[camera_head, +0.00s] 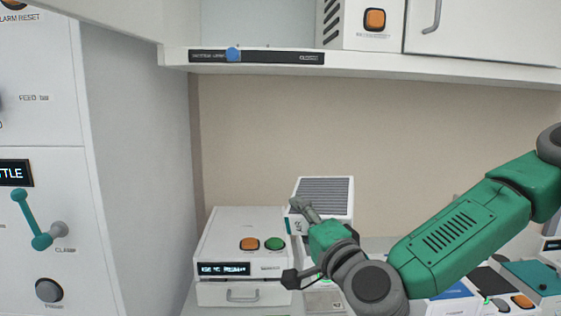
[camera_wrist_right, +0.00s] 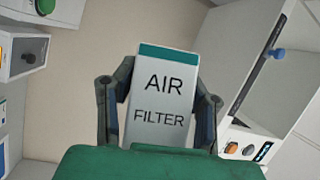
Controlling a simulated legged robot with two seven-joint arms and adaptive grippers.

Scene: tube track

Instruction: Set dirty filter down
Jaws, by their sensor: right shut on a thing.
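The air filter (camera_head: 324,193) is a white box with a grey ribbed top face, held above the counter in the head view. In the right wrist view, the filter (camera_wrist_right: 163,100) shows a white face reading "AIR FILTER" with a teal band at its far end. My right gripper (camera_head: 302,243) is shut on the filter; in the right wrist view its fingers (camera_wrist_right: 160,103) are on both sides of it. The filter's lower part is partly hidden by the gripper in the head view. I cannot tell from its visible faces whether it is dirty. My left gripper is not in view.
A white device (camera_head: 240,243) with orange and green buttons and a drawer stands left of the filter. A shelf (camera_head: 400,68) with a blue-knobbed slider (camera_head: 233,54) overhangs the counter. A tall cabinet (camera_head: 130,170) bounds the left. Several items crowd the counter at right.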

